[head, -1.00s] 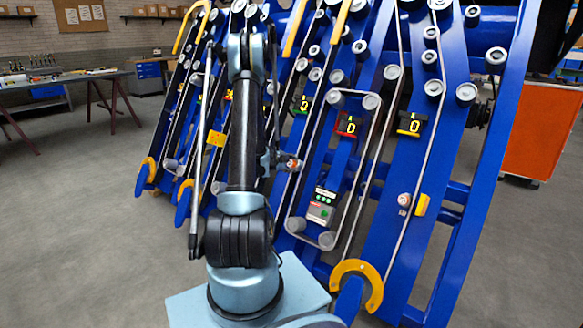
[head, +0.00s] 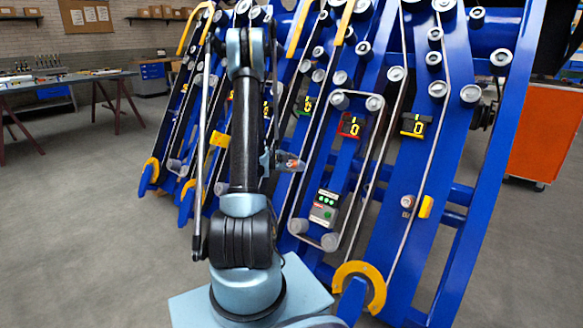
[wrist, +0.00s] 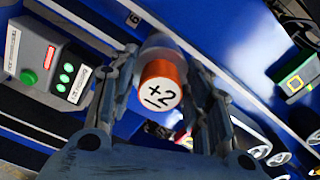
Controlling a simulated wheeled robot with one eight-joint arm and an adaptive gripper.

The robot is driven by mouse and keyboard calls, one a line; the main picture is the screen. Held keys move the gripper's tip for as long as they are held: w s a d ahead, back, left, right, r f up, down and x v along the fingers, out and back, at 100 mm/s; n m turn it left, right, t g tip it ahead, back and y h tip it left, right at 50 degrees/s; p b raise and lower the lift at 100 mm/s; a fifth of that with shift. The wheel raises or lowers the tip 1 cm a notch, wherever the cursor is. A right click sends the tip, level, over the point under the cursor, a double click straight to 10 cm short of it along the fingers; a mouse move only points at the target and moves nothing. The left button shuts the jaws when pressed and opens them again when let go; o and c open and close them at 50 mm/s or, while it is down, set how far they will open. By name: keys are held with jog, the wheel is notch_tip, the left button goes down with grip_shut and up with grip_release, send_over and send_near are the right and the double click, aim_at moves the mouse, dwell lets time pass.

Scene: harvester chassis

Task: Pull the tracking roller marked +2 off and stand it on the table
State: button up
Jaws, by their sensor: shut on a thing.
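The tracking roller marked +2 (wrist: 161,92) has an orange rim and a white face with a black, underlined +2. It points at the wrist camera, with a grey cylindrical part behind it against a blue plate. My gripper (wrist: 163,112) has one finger on each side of the roller and is shut on it. In the head view my gripper (head: 283,162) is at the chassis, right of my upright arm. I cannot tell whether the roller is still seated. A long grey table (head: 70,82) stands at the back left.
The blue harvester chassis (head: 445,150) fills the middle and right, with belts, rollers and number displays. A grey box with green lights (head: 325,208) is beside my gripper. Another roller (head: 407,201) sits on the right plate. An orange cabinet (head: 545,130) stands far right. The left floor is clear.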

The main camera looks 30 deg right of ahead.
jog(key=shift+v, duration=1.35)
jog(key=w+a+r+n+t+y, duration=0.2)
jog(key=w+a+r+n, duration=0.1)
jog(key=a, duration=1.1)
jog(key=w+a+r+n+t+y, duration=0.2)
jog(key=w+a, duration=0.3)
jog(key=a, duration=1)
jog(key=w+a+r+n+t+y, duration=0.3)
jog(key=a+r+n, duration=0.2)
jog(key=a, duration=0.9)
jog(key=shift+w+a+y, duration=0.25)
jog(key=shift+w+y, duration=0.15)
jog(key=shift+r, duration=0.1)
